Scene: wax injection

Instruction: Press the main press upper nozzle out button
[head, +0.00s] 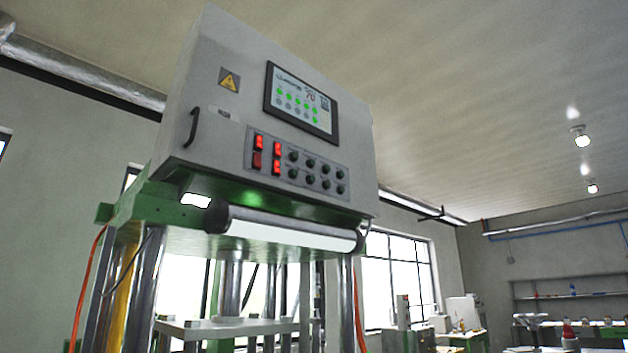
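The press's grey control box (215,110) stands high in the head view, left of the middle. Its front carries a dark button panel (297,170) with red lit rocker switches (277,150) at the left and two rows of small dark round buttons (311,163) at the right. The labels are too small to read, so I cannot tell which button is the upper nozzle out one. A touch screen (301,100) with green round icons sits above the panel. My gripper is not in view.
A light tube (290,230) runs under the box. Green press frame parts (150,200), metal columns (145,285) and a flat plate (225,327) are below. Windows, a bench with equipment (465,335) and shelves (570,296) stand at the back right. The space before the box looks clear.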

